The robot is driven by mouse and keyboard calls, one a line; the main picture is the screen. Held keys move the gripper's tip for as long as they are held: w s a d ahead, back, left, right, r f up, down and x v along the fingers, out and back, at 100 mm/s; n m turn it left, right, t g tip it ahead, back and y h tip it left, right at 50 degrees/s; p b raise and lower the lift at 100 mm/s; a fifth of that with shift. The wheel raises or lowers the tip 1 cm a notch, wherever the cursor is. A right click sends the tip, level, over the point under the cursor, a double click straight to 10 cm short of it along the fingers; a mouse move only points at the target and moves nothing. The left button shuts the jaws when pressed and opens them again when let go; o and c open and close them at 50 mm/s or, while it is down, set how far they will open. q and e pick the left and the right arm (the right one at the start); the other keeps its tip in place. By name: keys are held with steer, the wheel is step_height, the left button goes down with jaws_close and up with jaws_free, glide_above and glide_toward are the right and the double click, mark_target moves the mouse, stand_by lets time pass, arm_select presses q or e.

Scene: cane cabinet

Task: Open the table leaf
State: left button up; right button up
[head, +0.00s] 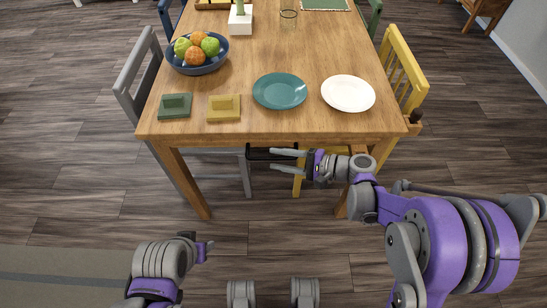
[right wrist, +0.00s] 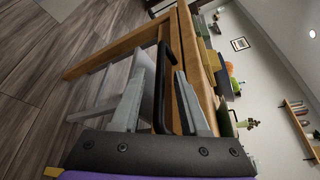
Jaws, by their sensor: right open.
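The wooden table (head: 235,129) stands ahead with its near end facing me. A black handle (head: 259,153) sits just below its near edge. In the right wrist view the black bar handle (right wrist: 161,90) runs between my open fingers, beside the wooden table edge (right wrist: 195,50). I cannot make out the leaf apart from the table top. My right gripper (head: 273,160) is open, its fingers pointing left at the handle; it also shows in the right wrist view (right wrist: 160,72). I cannot tell whether a finger touches the handle. My left gripper (head: 207,247) is low at the front, away from the table.
Floor before the table is free.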

steer(key=shift+x, duration=1.05)
steer(key=shift+c, duration=0.2)
jaws_close()
stand_by(0.5)
